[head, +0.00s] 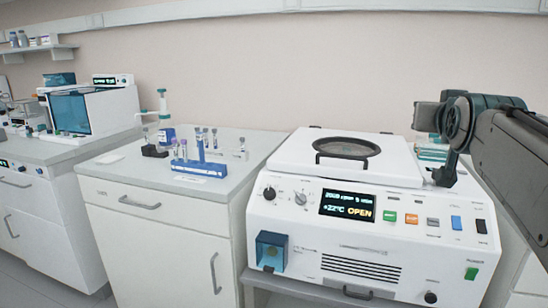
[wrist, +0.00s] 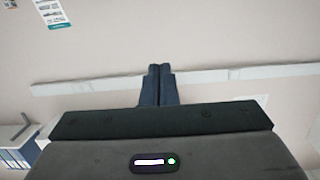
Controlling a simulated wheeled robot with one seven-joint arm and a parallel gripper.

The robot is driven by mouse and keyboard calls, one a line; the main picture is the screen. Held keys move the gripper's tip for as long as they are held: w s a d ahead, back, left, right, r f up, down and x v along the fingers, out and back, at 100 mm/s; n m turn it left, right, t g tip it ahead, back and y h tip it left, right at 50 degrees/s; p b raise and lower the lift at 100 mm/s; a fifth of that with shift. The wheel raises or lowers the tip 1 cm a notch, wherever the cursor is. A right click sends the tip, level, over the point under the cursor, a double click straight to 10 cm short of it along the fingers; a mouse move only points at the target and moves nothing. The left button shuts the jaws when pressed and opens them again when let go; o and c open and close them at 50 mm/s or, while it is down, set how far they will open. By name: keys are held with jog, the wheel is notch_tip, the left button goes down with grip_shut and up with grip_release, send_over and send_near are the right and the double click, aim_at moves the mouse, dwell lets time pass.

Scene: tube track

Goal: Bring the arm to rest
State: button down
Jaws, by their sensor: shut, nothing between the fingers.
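My arm (head: 510,140) reaches in from the right edge of the head view, bent, with its dark joint above the right side of a white centrifuge (head: 375,230). I cannot make out the fingertips in the head view. In the wrist view my gripper (wrist: 160,70) has its two dark fingers together, shut with nothing between them. The fingers point at the bare wall (wrist: 220,40) and a pale rail (wrist: 230,77). No object is seen touching them.
The centrifuge's lid (head: 325,150) looks down, while its display (head: 347,205) reads OPEN. A blue tube rack (head: 200,168) with several tubes stands on the counter (head: 130,170) to its left. A white blue-windowed device (head: 90,110) stands further left.

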jog(key=s+a+f+n+g+y+p, duration=0.2)
jog(key=s+a+f+g+y+p, duration=0.3)
jog(key=a+f+p, duration=0.55)
jog(key=s+a+f+g+p, duration=0.2)
jog(key=s+f+g+p, duration=0.1)
jog(key=s, duration=0.4)
jog(key=s+a+f+n+g+p, duration=0.1)
jog(key=s+a+f+g+p, duration=0.2)
jog(key=s, duration=0.4)
jog(key=shift+s+f+g+p, duration=0.15)
jog(key=shift+f+g+p, duration=0.15)
jog(key=shift+g+p, duration=0.75)
